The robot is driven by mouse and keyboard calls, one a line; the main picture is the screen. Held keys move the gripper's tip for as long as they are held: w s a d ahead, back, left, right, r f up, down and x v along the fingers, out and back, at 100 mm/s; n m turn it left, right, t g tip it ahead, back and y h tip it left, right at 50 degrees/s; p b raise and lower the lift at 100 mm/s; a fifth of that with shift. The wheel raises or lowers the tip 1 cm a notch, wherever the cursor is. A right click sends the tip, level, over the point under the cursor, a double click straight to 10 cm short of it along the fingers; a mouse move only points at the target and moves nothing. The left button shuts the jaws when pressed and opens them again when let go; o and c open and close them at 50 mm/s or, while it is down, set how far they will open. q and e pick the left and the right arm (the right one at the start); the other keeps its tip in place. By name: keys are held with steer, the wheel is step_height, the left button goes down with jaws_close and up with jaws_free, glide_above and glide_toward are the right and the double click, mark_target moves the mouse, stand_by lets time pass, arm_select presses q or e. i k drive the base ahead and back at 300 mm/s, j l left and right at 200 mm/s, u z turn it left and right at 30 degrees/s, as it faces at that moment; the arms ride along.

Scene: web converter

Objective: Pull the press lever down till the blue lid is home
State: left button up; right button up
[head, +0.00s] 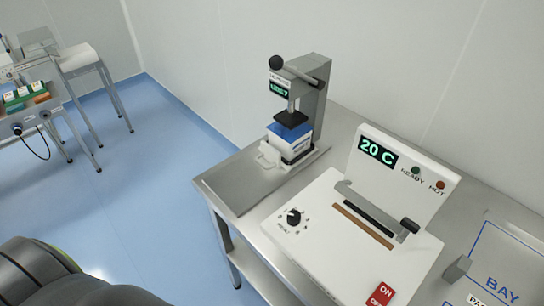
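The grey press (318,95) stands at the back left of the steel bench. Its lever (292,72) has a black ball knob (276,62) and reaches out to the left of the press head, with the knob end raised. The black press pad (290,118) is just above the blue lid (279,130); I cannot tell whether they touch. The blue lid is on top of a white box (293,150) under the pad. How deep the lid sits is too small to tell. Neither of my grippers is in view.
A white sealer (340,240) showing 20 C stands to the right of the press, with a dial, a bar handle (375,208) and a red ON switch (380,294). The bench (230,186) is bare left of the press. Another bench with colored items stands far left.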

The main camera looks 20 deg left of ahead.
mark_target(277, 62)
steer(key=i+j, duration=0.1)
steer(key=j, duration=0.3)
steer(key=i+j, duration=0.1)
steer(key=j, duration=0.35)
steer(key=i+j, duration=0.15)
steer(key=j, duration=0.25)
steer(key=i+j, duration=0.1)
steer(key=j, duration=0.3)
steer(key=i+j, duration=0.1)
steer(key=j, duration=0.3)
steer(key=z, duration=1.3)
